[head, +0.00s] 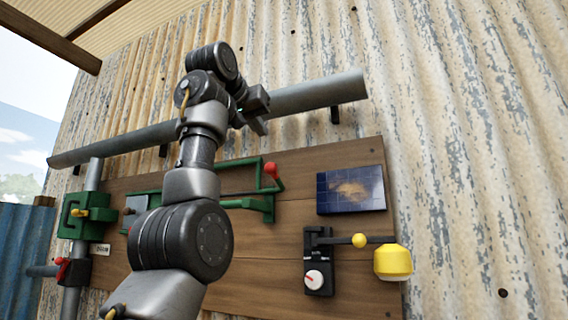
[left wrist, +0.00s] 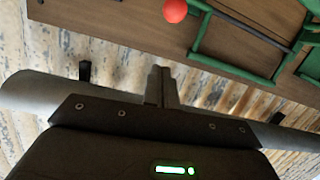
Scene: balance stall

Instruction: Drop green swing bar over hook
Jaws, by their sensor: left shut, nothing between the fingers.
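A green swing bar (head: 238,163) is on the wooden board, with a red ball (head: 271,169) at its right end. In the left wrist view the red ball (left wrist: 175,10) and green bars (left wrist: 240,60) show at the top. My left arm hides the middle of the green assembly. I cannot pick out the hook for certain. My left gripper (head: 260,127) is shut and empty, up in front of the grey pipe, above the red ball and apart from it. Its closed fingers (left wrist: 161,86) show in the left wrist view. My right gripper is not in view.
A grey pipe (head: 310,95) runs across the corrugated wall above the board (head: 285,235). A solar panel (head: 351,190), a black dial box (head: 318,280) and a yellow weight (head: 393,262) are at the right.

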